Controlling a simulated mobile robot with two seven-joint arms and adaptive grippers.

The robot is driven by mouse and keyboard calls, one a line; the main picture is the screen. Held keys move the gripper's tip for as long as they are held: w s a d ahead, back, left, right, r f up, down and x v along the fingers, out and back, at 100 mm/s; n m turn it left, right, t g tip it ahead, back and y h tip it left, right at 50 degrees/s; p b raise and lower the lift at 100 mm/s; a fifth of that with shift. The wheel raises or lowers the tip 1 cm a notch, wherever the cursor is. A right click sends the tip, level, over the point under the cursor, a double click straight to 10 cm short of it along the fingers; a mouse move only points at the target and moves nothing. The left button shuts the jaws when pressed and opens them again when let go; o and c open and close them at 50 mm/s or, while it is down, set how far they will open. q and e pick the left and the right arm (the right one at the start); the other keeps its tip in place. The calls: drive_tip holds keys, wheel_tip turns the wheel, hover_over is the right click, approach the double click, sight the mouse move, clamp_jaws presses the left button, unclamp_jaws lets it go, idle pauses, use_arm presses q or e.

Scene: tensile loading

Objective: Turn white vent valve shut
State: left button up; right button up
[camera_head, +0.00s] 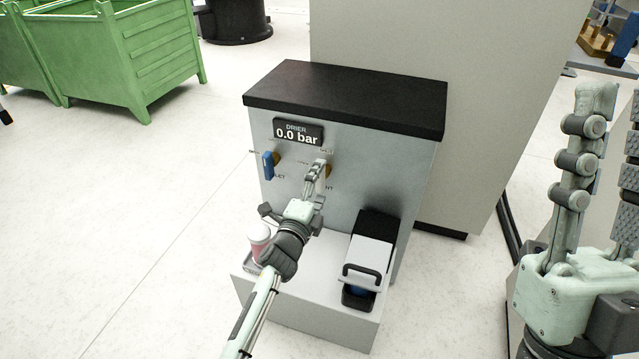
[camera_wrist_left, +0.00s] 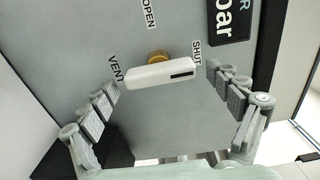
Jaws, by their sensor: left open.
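The white vent valve handle (camera_wrist_left: 160,73) sits on a brass stem (camera_wrist_left: 158,57) on the drier's grey front panel. Its right end is beside the SHUT label and its left end beside the VENT label. My left gripper (camera_wrist_left: 168,98) is open, one finger toward each end of the handle, with gaps visible in the wrist view. In the head view, the left gripper (camera_head: 316,172) is at the panel and partly covers the white handle (camera_head: 326,170). My right gripper (camera_head: 612,100) stands upright at the right edge with its fingers apart, empty and partly cut off.
A blue valve handle (camera_head: 268,166) hangs left of the vent valve, below the display (camera_head: 298,132) reading 0.0 bar. On the lower ledge (camera_head: 318,318) are a black-and-white handled box (camera_head: 370,255) and a pinkish container (camera_head: 259,240). Green crates (camera_head: 135,55) stand back left.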

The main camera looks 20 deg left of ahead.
use_arm(q)
drive_tip(key=s, duration=1.2)
drive_tip(key=shift+a, duration=0.2)
